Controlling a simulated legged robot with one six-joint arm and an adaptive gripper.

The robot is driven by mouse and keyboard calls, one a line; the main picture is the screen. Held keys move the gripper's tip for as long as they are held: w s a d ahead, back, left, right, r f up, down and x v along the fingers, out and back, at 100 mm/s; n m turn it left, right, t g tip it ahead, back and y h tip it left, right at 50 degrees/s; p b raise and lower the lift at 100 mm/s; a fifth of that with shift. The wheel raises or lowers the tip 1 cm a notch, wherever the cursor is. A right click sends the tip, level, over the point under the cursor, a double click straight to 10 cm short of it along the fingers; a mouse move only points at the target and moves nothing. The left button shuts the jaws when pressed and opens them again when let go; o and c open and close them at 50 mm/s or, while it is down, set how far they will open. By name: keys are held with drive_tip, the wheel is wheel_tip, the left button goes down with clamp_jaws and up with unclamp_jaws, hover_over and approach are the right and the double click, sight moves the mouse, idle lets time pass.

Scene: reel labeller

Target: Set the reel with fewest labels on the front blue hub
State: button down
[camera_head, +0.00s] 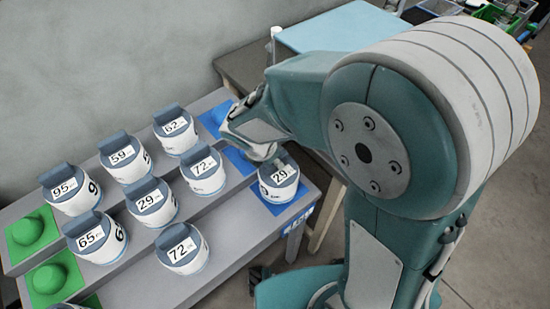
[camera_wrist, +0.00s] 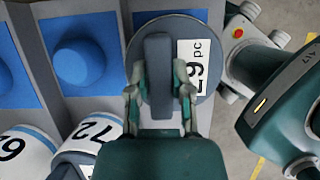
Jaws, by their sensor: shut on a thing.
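The held reel (camera_head: 278,184) is white with a blue-grey top and a card reading 29. In the wrist view the same reel (camera_wrist: 197,30) shows "29 pc". My gripper (camera_wrist: 158,78) is shut on its raised grip bar, one finger on each side. The reel is upright over the front blue pad (camera_head: 300,208) and hides that hub. I cannot tell whether it is fully seated or slightly above. A reel marked 72 (camera_head: 182,249) stands in the front row.
Other reels stand on the stepped rack: 95 (camera_head: 70,190), 59 (camera_head: 125,158), 62 (camera_head: 175,131), 65 (camera_head: 96,238) and another 72 (camera_head: 204,172). A bare middle blue hub (camera_wrist: 80,62) is beside the held reel. Green hubs (camera_head: 27,231) line the left end.

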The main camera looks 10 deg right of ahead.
drive_tip(key=shift+d, duration=0.2)
drive_tip(key=shift+f, duration=0.55)
idle(0.6)
drive_tip(key=c, duration=0.8)
unclamp_jaws()
drive_tip(key=shift+a+r, duration=0.1)
drive_tip(key=v, duration=1)
drive_tip(key=shift+s+a+r, duration=0.1)
drive_tip(key=shift+r, duration=0.25)
